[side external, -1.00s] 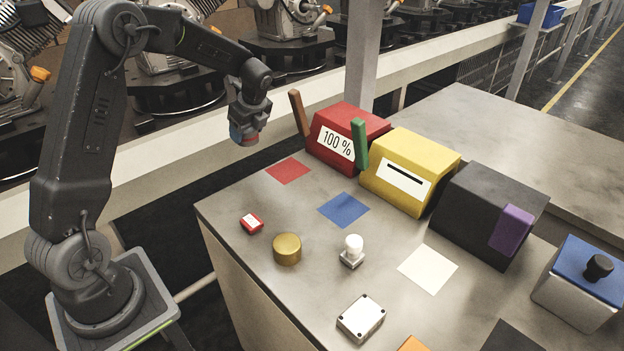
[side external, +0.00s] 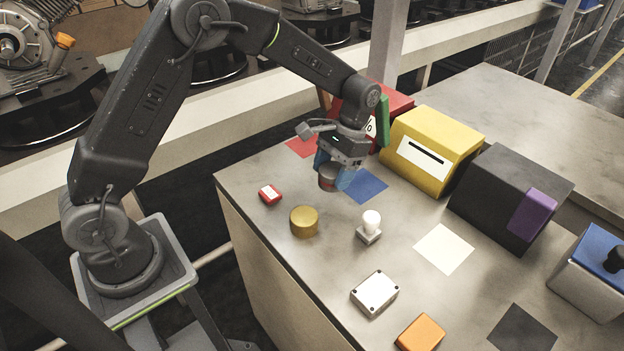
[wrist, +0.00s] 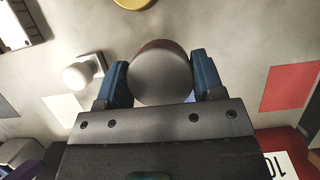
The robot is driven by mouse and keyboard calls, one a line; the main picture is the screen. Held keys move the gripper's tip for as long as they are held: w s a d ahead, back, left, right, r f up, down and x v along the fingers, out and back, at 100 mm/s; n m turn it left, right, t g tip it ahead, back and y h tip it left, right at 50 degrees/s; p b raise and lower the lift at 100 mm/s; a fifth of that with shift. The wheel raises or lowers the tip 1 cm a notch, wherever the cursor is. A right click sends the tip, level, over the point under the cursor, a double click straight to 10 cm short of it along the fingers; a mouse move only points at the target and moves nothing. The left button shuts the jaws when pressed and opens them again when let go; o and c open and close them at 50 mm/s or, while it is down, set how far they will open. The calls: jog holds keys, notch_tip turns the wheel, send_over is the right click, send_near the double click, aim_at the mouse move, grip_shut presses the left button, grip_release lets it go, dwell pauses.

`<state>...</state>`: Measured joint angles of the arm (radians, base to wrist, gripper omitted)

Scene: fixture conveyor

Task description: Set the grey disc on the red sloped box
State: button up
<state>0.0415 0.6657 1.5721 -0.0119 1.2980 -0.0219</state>
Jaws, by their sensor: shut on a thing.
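The grey disc (wrist: 160,78) is held between the two blue fingers of my gripper (wrist: 160,85) in the wrist view. In the side view the disc (side external: 328,182) hangs from my gripper (side external: 332,172) above the table, near the blue square; its side looks dark with a reddish tint. The red sloped box (side external: 396,102) stands at the back of the table, behind my gripper and largely hidden by my arm. A strip of its red surface and its white label show at the lower right of the wrist view (wrist: 278,140).
The yellow sloped box (side external: 435,125) stands right of the red one, then a dark box (side external: 490,195) with a purple pad. A green upright bar (side external: 383,122) stands between red and yellow.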

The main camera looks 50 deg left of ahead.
jog(key=shift+d, duration=0.15)
jog(key=w+d+r+n+t+h, duration=0.2)
jog(key=w+d+n, duration=0.2)
jog(key=d+n, duration=0.5)
jog(key=w+d+r+n+t+h, duration=0.3)
jog(key=w+d+n, duration=0.1)
jog(key=d+n, duration=0.5)
send_over(461, 277)
jog(key=a, duration=0.2)
jog(key=f, duration=0.7)
jog(key=shift+w+d, duration=0.1)
jog(key=shift+d, duration=0.15)
jog(key=shift+f, duration=2.05)
jog(key=shift+f, duration=0.15)
jog(key=o, duration=1.2)
